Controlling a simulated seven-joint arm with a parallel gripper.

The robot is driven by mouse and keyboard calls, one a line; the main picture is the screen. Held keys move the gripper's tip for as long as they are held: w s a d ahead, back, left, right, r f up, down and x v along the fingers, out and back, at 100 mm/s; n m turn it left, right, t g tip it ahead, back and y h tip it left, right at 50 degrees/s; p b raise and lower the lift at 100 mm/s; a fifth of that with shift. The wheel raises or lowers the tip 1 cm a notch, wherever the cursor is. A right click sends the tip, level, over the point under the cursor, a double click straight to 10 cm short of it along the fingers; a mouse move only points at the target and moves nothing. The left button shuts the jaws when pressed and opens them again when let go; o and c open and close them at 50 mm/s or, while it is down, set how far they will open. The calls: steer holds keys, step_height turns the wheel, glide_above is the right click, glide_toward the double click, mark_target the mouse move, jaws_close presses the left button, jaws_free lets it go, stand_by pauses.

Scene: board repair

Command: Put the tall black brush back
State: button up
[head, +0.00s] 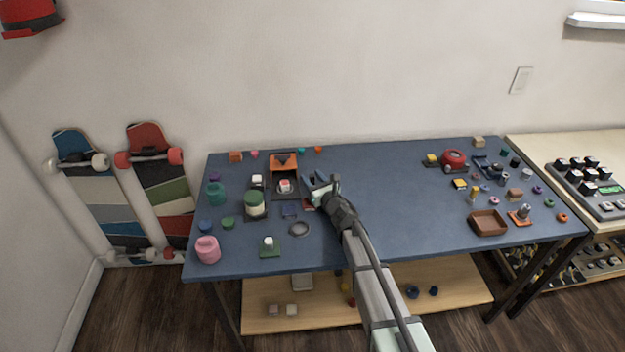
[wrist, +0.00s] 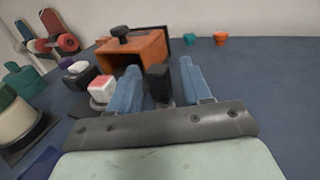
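A black upright thing with a block-like top (wrist: 158,84), perhaps the tall black brush, stands between the two blue fingers of my gripper (wrist: 160,80) in the wrist view. A narrow gap shows on each side of it, so the fingers look open around it rather than closed on it. Its lower part is hidden by the gripper's front plate. In the head view my gripper (head: 319,184) is low over the blue table (head: 380,190), just right of the orange box. The black thing is too small there to make out clearly.
An orange box (wrist: 136,50) with a black knob stands ahead; it also shows in the head view (head: 284,161). A red-and-white block (wrist: 102,88) is close left of my gripper. A green-and-white jar (head: 254,204) stands further left. The table's middle, right of my gripper, is clear.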

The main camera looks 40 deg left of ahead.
steer(key=shift+r, duration=0.1)
steer(key=shift+d+r, duration=0.1)
steer(key=v, duration=1.1)
steer(key=shift+s+d, duration=0.15)
steer(key=shift+d, duration=0.25)
